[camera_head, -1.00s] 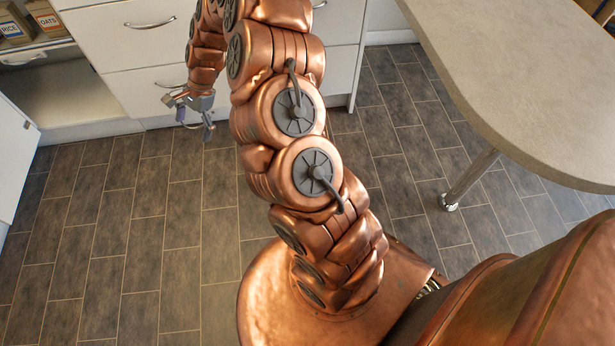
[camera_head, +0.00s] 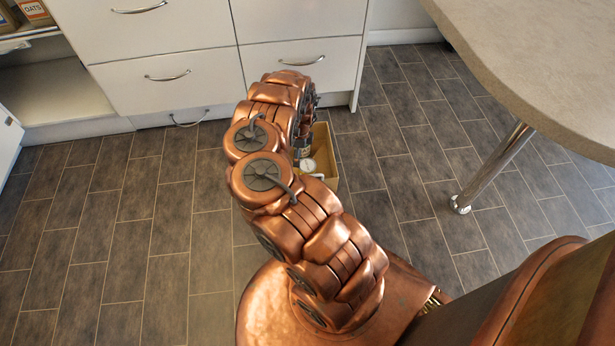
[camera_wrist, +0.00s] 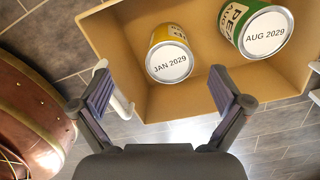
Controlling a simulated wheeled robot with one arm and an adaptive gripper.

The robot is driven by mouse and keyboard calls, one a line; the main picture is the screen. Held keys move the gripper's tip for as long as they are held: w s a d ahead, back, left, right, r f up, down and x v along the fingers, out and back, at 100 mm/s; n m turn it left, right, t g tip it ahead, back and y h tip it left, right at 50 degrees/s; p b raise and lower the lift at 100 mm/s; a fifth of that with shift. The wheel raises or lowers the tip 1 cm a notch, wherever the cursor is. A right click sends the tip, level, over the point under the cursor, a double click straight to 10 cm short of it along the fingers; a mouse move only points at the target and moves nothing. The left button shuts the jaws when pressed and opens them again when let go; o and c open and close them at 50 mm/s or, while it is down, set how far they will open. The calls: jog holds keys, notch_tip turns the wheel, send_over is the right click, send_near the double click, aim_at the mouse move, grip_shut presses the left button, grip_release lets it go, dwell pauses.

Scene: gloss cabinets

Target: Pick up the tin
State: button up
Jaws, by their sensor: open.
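In the wrist view two tins stand inside an open tan box (camera_wrist: 205,105). One is a yellow tin (camera_wrist: 170,50) whose pale lid reads "JAN 2029". The other is a green tin (camera_wrist: 240,28) with "PEA" partly readable and a lid reading "AUG 2029". My gripper (camera_wrist: 162,82) is open and empty, its two fingers apart at the near side of the box, with the yellow tin beyond the gap. It is not touching either tin. In the head view the box (camera_head: 327,172) is on the floor, partly hidden by my arm, with one pale lid showing.
White drawers (camera_head: 160,78) with metal handles stand behind the box. A beige tabletop (camera_head: 545,70) on a metal leg (camera_head: 495,165) is at the right. An open cupboard is at the upper left. The tiled floor (camera_head: 110,230) is clear at the left.

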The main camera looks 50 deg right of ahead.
aim_at(307, 165)
jog(key=shift+s+d+f+m+h, duration=0.15)
jog(key=shift+s+d+f, duration=0.3)
jog(key=shift+d, duration=0.15)
jog(key=shift+s+d+f+m+h, duration=0.15)
jog(key=shift+s+d+f, duration=0.25)
jog(key=shift+d, duration=0.2)
jog(key=shift+s+d+f+b, duration=0.15)
jog(key=shift+f+b, duration=2.05)
jog(key=shift+f, duration=1.75)
jog(key=shift+r, duration=0.1)
jog(key=shift+c, duration=0.2)
jog(key=c, duration=1.5)
